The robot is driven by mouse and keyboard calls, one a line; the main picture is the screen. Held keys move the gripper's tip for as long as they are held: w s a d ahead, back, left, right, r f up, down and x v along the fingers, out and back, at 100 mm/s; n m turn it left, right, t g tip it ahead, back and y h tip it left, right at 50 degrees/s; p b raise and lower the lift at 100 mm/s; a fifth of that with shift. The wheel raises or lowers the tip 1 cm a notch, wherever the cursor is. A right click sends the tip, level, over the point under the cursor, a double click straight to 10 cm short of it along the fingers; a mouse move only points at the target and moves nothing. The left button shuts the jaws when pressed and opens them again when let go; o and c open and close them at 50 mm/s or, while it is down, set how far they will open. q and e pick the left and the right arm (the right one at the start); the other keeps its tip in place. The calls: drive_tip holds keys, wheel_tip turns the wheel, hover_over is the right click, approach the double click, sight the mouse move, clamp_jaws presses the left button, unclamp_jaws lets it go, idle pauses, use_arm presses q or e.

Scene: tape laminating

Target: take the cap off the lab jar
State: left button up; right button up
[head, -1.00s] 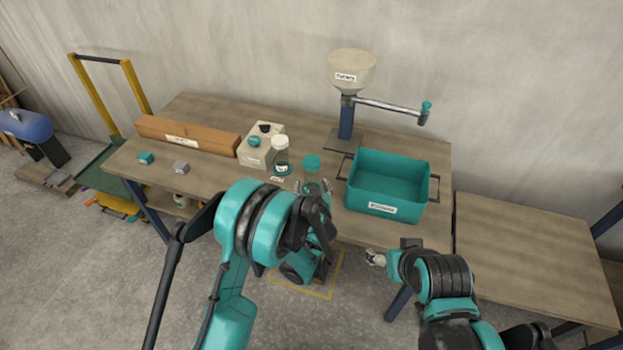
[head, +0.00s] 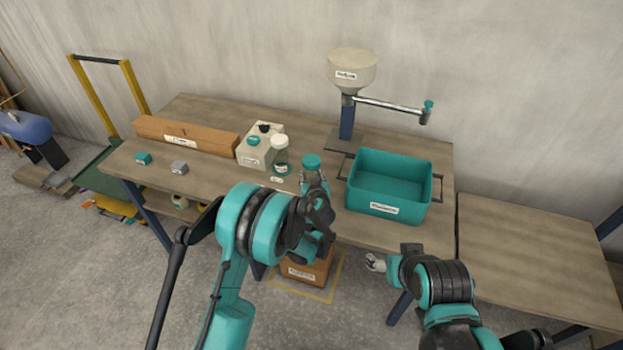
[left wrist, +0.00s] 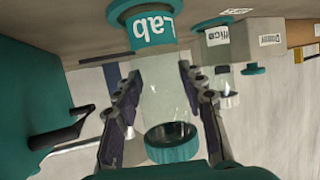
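The lab jar is clear glass with a teal cap (head: 312,161). It stands near the table's front edge, left of the teal crate; my left arm hides its lower part. The left wrist view is upside down and shows the teal cap (left wrist: 172,143) at the bottom, with the glass (left wrist: 165,85) and "Lab" label (left wrist: 152,30) above. My left gripper (left wrist: 161,75) is open with one finger on each side of the glass, below the cap; contact is unclear. My right gripper (head: 375,262) is low in front of the table, away from the jar.
A white-capped jar (head: 280,155) and a pale canister (head: 255,150) stand left of the lab jar. A teal crate (head: 388,209) with black handles stands close on the right. A funnel stand (head: 347,120) is behind. Small blocks lie at far left.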

sight(311, 160)
use_arm(q)
wheel_tip(311, 160, up, 10)
drive_tip(key=p, duration=0.4)
idle(0.3)
drive_tip(key=o, duration=0.4)
clamp_jaws()
drive_tip(key=s+a+r+n+y, duration=0.1)
drive_tip(key=s+a+r, duration=0.3)
drive_tip(key=s+a, duration=0.5)
drive_tip(key=s+a+r+n+y, duration=0.1)
drive_tip(key=s+a+r, duration=0.3)
drive_tip(key=s+a, duration=0.4)
drive_tip(key=s, duration=0.3)
drive_tip(key=shift+a+g+y, duration=0.3)
drive_tip(key=shift+a, duration=0.1)
